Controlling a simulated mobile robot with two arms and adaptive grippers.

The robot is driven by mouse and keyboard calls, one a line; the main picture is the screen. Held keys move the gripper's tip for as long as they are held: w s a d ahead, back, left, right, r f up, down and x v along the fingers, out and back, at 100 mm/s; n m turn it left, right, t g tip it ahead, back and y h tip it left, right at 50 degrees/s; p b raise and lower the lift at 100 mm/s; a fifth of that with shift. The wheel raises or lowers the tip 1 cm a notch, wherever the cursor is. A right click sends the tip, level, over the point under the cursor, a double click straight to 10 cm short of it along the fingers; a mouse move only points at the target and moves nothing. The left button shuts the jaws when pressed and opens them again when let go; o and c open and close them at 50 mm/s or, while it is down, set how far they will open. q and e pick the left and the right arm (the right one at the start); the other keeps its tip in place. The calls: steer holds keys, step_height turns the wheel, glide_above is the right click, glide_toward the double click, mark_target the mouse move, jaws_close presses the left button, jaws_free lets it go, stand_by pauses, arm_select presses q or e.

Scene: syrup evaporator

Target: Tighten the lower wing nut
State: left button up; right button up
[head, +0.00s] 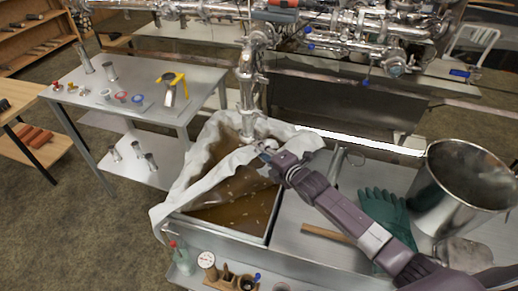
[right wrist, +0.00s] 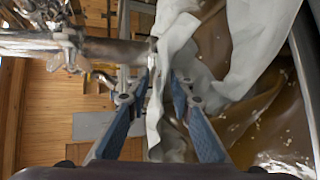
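The steel pipe (head: 247,85) comes down over the filter cloth in the head view, with clamps along it. In the right wrist view a clamp (right wrist: 68,42) sits around the pipe (right wrist: 115,50) at the upper left, with small metal parts under it. My right gripper (head: 267,152) is beside the foot of the pipe, over the cloth. In the right wrist view its blue fingers (right wrist: 160,85) are apart. A strip of white cloth (right wrist: 156,105) shows between them; I cannot tell whether they touch it. My left gripper is not in view.
The cloth (head: 190,175) drapes over a pan (head: 235,238) of brown liquid. A steel pot (head: 440,215), green gloves (head: 385,220) and a wooden handle (head: 325,233) are at the right. A side table (head: 145,75) holds small parts and a yellow-handled tool (head: 172,90).

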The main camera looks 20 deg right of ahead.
steer(key=shift+w+a+f, duration=0.2)
steer(key=shift+w, duration=0.45)
steer(key=shift+c, duration=0.4)
jaws_close()
